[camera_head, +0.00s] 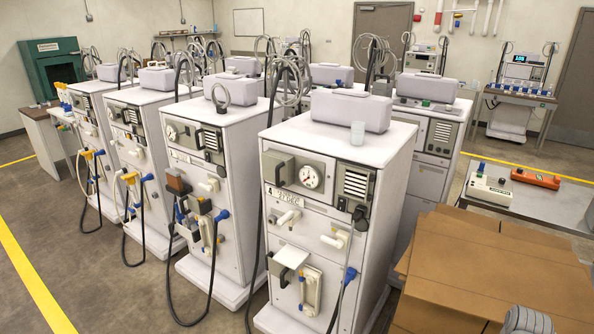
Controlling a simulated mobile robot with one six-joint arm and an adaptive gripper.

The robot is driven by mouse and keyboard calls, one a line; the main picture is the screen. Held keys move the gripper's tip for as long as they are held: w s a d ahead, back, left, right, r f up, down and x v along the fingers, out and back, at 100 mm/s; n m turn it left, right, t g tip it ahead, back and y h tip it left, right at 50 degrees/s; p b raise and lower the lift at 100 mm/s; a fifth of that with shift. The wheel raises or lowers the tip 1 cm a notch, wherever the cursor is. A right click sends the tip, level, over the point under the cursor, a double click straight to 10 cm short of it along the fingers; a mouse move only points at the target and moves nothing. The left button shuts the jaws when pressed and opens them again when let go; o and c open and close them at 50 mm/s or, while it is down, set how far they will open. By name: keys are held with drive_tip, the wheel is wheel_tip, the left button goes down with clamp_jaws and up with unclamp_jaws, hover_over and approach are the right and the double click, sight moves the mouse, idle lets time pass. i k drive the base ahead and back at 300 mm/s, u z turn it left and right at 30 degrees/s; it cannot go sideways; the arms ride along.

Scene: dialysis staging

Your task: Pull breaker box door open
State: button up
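I cannot make out a thing that is clearly the breaker box or its door. A dark green cabinet (50,68) with a recessed front stands against the wall at the far left; I cannot tell whether it is the breaker box. A small grey box (88,17) is on the wall above it, too small to identify.
Rows of white dialysis machines (345,147) with hanging hoses fill the middle. Brown cardboard (500,265) lies at the lower right, near a metal table (545,203) with an orange device (536,178). Open floor (110,290) with a yellow line is at the lower left.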

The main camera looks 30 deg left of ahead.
sight(271, 173)
drive_tip(key=z, duration=0.4)
drive_tip(key=k, duration=0.95)
drive_tip(key=u, duration=1.5)
drive_tip(key=i, duration=0.65)
drive_tip(key=u, duration=0.1)
